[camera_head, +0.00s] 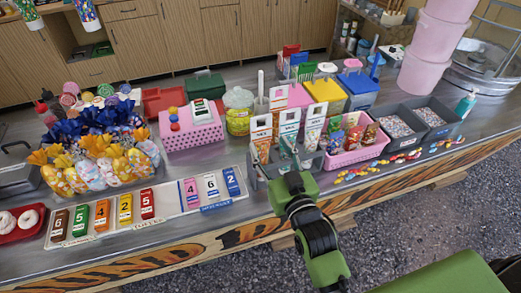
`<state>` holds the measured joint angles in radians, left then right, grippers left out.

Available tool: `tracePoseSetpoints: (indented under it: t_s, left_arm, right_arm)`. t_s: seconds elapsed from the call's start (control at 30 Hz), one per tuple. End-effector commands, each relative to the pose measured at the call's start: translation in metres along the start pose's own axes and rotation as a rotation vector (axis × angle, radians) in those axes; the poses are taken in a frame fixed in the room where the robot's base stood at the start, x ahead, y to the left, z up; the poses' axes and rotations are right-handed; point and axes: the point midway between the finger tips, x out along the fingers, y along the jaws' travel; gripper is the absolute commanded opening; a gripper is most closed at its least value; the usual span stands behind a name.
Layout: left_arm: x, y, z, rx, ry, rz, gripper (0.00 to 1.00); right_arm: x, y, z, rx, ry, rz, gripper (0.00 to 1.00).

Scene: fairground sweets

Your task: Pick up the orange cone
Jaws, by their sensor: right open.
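Three upright paper cones with white printed tops stand in a grey holder (256,180) near the counter's front edge. The left one, the orange cone (261,146), has an orange lower part. My right gripper (290,163) is at the front of the holder, close to the cones' lower parts. It is open, with its fingers partly hidden by my own green and black wrist. I cannot tell whether it touches a cone. My left gripper is out of view.
A pink basket (352,157) of small bags is right of the holder. Numbered bars (126,209) lie at the left. Pink, yellow and blue bins stand behind the cones. Loose sweets (358,172) lie along the front edge at the right.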

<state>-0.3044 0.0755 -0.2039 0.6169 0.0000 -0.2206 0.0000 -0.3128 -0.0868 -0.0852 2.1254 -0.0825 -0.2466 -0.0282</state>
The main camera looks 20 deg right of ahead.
Motion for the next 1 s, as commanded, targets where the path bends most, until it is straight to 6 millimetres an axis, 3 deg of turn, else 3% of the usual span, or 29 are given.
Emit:
tracePoseSetpoints:
  t_s: [0.43,0.73,0.77,0.9,0.93,1.0]
  left_arm:
    - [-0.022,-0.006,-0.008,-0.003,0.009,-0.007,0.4]
    - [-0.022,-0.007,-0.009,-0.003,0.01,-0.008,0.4]
    - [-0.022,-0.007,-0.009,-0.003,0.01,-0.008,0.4]
    - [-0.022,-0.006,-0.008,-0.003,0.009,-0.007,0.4]
    - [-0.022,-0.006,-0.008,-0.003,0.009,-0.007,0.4]
    - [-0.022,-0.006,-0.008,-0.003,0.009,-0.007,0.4]
  right_arm:
    - [0.05,-0.002,0.0,0.0,0.0,0.0,0.5]
    - [0.055,-0.002,0.003,0.0,-0.001,0.0,0.5]
    - [0.055,-0.002,0.003,0.0,-0.001,0.0,0.47]
    - [0.055,-0.003,0.003,0.0,-0.001,0.0,0.11]
    - [0.055,-0.003,0.003,0.0,-0.001,0.0,0.06]
    - [0.055,-0.003,0.002,0.0,0.001,-0.001,0.06]
